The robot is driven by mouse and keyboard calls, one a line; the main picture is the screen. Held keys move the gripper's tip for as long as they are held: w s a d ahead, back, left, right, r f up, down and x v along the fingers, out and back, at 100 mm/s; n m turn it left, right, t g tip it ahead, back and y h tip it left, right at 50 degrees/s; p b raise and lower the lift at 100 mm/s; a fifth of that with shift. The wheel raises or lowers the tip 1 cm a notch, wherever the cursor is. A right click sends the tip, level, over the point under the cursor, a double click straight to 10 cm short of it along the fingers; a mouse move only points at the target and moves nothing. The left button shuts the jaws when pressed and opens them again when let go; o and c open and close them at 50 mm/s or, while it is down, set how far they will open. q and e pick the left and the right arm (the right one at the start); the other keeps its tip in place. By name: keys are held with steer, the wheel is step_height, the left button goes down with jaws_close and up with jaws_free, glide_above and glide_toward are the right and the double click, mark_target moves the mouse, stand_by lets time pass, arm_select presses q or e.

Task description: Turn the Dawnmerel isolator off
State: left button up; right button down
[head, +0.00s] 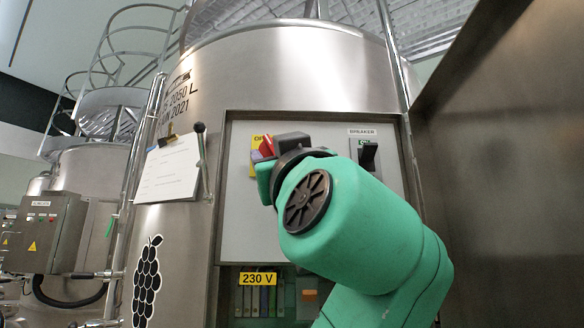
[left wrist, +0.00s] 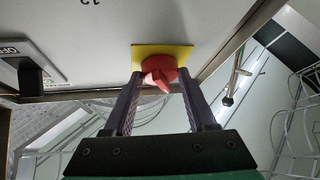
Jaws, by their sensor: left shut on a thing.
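A red rotary knob (head: 267,145) sits on a yellow plate (head: 256,142) on the grey panel (head: 246,220) of the steel vat. My left gripper (head: 265,158) is at the knob and hides much of it in the head view. In the left wrist view the red knob (left wrist: 158,72) lies between the two fingertips of the left gripper (left wrist: 158,82), in front of the yellow plate (left wrist: 140,54). The gripper is shut on the knob. No name beside the knob can be read. My right gripper is not in view.
A dark breaker-type switch (head: 368,155) under a small label is to the right on the same panel. A clipboard sheet (head: 168,170) and a lever (head: 201,150) are to the left. A steel wall (head: 500,150) closes off the right side. A 230 V label (head: 257,279) is below.

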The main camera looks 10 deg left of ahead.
arm_select(q)
steer(key=shift+d+r+n+g+y+p, duration=0.15)
steer(key=shift+n+g+y+p, duration=0.4)
steer(key=shift+n, duration=0.65)
steer(key=shift+d+r+n+g+y+p, duration=0.15)
steer(key=shift+n+g+y+p, duration=0.15)
steer(key=shift+n+g+y, duration=0.65)
steer(key=shift+a+n, duration=0.1)
steer(key=shift+n, duration=0.35)
steer(key=o, duration=1.4)
steer(key=shift+c, duration=0.2)
steer(key=shift+s, duration=0.1)
steer(key=shift+f, duration=0.15)
steer(key=b+v, duration=0.5)
steer(key=v, duration=0.7)
steer(key=shift+s+b, duration=0.15)
steer(key=shift+b, duration=0.15)
